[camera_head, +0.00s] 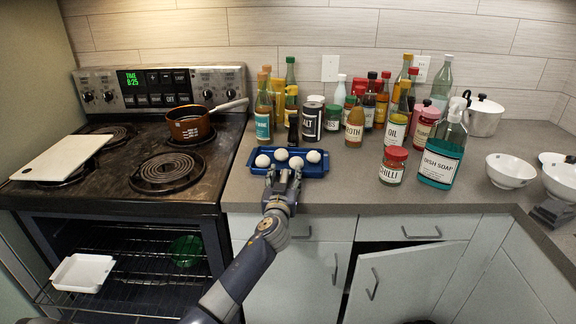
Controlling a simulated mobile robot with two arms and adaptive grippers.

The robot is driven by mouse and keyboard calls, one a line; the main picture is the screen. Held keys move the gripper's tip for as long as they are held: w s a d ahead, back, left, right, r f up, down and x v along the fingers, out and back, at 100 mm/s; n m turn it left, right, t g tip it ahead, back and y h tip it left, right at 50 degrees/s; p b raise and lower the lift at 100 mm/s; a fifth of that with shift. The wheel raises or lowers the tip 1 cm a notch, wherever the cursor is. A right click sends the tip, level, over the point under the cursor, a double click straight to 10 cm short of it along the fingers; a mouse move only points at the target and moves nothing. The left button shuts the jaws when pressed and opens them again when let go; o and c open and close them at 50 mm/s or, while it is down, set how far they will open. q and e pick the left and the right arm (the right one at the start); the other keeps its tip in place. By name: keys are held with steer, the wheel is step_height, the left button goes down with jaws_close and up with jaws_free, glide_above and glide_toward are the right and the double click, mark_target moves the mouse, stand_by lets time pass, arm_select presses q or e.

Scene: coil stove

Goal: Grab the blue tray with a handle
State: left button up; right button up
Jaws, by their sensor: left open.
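The blue tray (316,171) lies on the grey counter just right of the stove. Several white egg-like balls sit in it, and a small dark bottle stands at its back edge. No handle can be made out clearly; the tray's near edge is partly hidden by my gripper. My left gripper (284,178) is open at the front edge of the tray, fingers pointing toward it. I cannot tell whether it touches the tray. My right gripper is not in view.
Many bottles and jars crowd the counter behind and right of the tray, including a chilli jar (392,166) and dish soap (442,155). A copper pan (190,126) stands on the stove. The oven (130,262) is open below, and a cabinet door (405,284) stands ajar.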

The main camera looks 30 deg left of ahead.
arm_select(q)
jaws_close()
steer(key=shift+r, duration=0.15)
steer(key=shift+r, duration=0.1)
